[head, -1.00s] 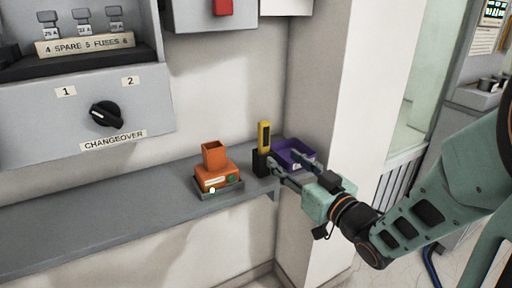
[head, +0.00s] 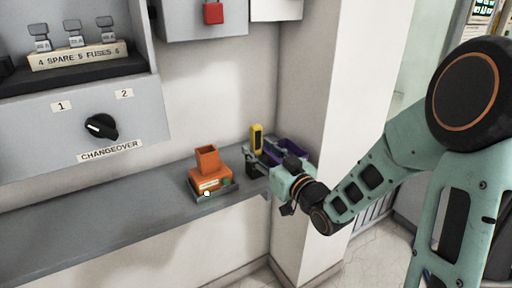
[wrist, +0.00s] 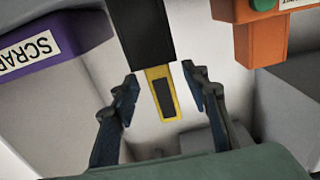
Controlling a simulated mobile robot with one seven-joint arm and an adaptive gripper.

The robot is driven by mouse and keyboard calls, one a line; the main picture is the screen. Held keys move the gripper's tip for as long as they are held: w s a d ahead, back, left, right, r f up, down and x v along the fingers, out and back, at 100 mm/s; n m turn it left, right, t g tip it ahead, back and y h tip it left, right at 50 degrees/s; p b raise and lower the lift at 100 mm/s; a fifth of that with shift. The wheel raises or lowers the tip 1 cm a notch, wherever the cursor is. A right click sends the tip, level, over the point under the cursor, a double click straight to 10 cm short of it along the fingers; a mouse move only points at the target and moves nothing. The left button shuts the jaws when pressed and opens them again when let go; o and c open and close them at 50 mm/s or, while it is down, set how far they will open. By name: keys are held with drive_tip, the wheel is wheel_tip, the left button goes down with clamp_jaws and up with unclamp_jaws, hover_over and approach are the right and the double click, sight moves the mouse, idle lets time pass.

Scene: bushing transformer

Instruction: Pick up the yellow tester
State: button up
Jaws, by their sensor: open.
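The yellow tester (head: 257,138) stands upright in a black holder (head: 252,164) at the right end of the grey shelf. In the wrist view the tester (wrist: 161,93), with its dark face, sticks out of the black holder (wrist: 146,35). My gripper (head: 268,157) is at the tester in the head view and partly covers the holder. In the wrist view my gripper (wrist: 160,75) is open, with one finger on each side of the tester and a visible gap on both sides. Its lower end is hidden inside the holder.
A purple bin (head: 291,148) stands right of the holder, close to my gripper; its SCRAP label (wrist: 27,52) shows in the wrist view. An orange box (head: 208,166) sits left of it on the shelf (head: 110,218). The wall pillar is close on the right.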

sight(256, 126)
drive_tip(key=shift+x, duration=1.15)
clamp_jaws()
wheel_tip(256, 126, up, 10)
drive_tip(key=p, duration=0.3)
wheel_tip(256, 126, up, 9)
drive_tip(key=p, duration=0.6)
drive_tip(key=shift+f, duration=0.2)
drive_tip(key=shift+f, duration=0.15)
